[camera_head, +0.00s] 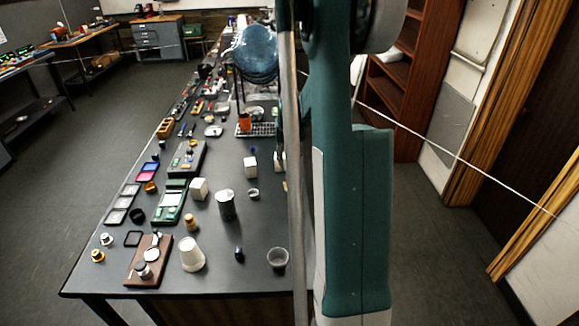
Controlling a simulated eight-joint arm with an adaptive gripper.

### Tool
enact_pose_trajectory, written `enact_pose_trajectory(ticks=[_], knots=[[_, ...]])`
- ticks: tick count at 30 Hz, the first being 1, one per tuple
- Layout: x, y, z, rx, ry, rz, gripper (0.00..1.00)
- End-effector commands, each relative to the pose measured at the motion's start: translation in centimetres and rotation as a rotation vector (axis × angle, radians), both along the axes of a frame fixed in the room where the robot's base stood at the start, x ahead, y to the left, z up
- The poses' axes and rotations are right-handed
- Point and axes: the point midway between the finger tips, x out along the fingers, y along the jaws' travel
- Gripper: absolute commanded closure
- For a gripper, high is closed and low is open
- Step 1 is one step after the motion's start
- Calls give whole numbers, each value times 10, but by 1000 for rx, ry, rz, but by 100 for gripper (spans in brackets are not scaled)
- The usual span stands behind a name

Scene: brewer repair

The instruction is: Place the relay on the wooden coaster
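I cannot single out the relay among the many small things on the dark table (225,278). I cannot make out a wooden coaster for certain. A flat brown wooden board (135,278) lies at the front left of the table with round metal parts on it. A small tan edge shows beside my arm at the table's right, mostly hidden. Whatever lies behind my arm is hidden.
A white cup (191,256), a dark canister (226,207), a grey cup (277,258), and two white blocks (199,188) (250,167) stand on the table. Green devices (171,203) and small trays line its left side. A wooden shelf (425,100) stands at the right.

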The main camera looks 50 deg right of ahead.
Motion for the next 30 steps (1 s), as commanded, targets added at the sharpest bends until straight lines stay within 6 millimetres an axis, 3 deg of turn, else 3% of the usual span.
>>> enact_pose_trajectory(ticks=[30], knots=[[0, 3, 7, -1, -2, 3, 68]])
